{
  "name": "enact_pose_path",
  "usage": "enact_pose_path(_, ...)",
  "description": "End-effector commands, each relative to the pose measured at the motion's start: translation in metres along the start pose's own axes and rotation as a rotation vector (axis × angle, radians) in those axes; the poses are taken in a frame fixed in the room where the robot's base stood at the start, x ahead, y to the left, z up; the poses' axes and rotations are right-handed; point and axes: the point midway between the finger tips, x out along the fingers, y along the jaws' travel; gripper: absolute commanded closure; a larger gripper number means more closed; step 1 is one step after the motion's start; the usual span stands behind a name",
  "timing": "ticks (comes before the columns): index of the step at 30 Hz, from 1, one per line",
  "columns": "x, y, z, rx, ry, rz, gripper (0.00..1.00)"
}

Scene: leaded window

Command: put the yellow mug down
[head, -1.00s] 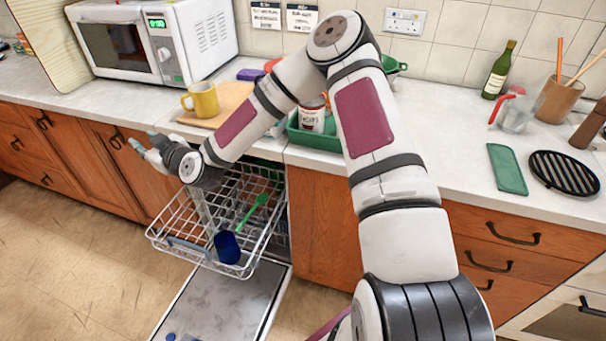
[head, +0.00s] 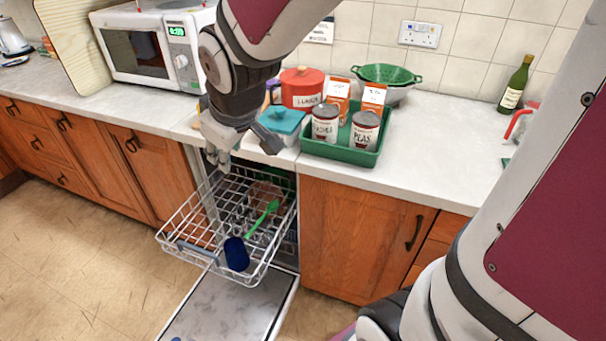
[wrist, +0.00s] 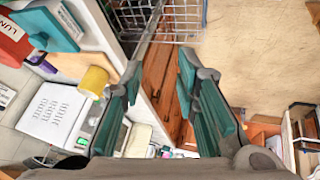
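The yellow mug (wrist: 93,82) shows in the wrist view, left of my gripper's left finger, on the counter side. It is apart from the fingers. In the head view my arm hides nearly all of it. My gripper (wrist: 160,68) is open in the wrist view, with its two teal-padded fingers wide apart and nothing between them. In the head view my gripper (head: 217,158) points down by the counter's front edge, above the back of the dishwasher rack (head: 180,222).
The pulled-out rack holds a blue cup (head: 236,254) and a green spoon (head: 263,219). A green tray (head: 341,154) with tins, a teal-lidded box (head: 283,121) and a red pot (head: 302,88) stand right of my gripper. A white microwave (head: 150,45) stands left.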

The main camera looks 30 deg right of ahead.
Motion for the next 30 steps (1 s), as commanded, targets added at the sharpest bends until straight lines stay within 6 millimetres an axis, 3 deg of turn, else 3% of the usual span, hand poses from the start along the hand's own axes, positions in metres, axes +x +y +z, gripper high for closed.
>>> enact_pose_path(1,-0.022,0.002,0.012,0.04,-0.016,0.017,0.71)
enact_pose_path(6,-0.082,-0.002,0.066,0.212,-0.094,0.033,0.71)
enact_pose_path(12,-0.133,-0.02,0.125,0.397,-0.155,0.003,0.71)
enact_pose_path(18,-0.152,-0.033,0.155,0.486,-0.187,-0.03,0.71)
enact_pose_path(30,-0.159,-0.034,0.157,0.496,-0.19,-0.033,0.71)
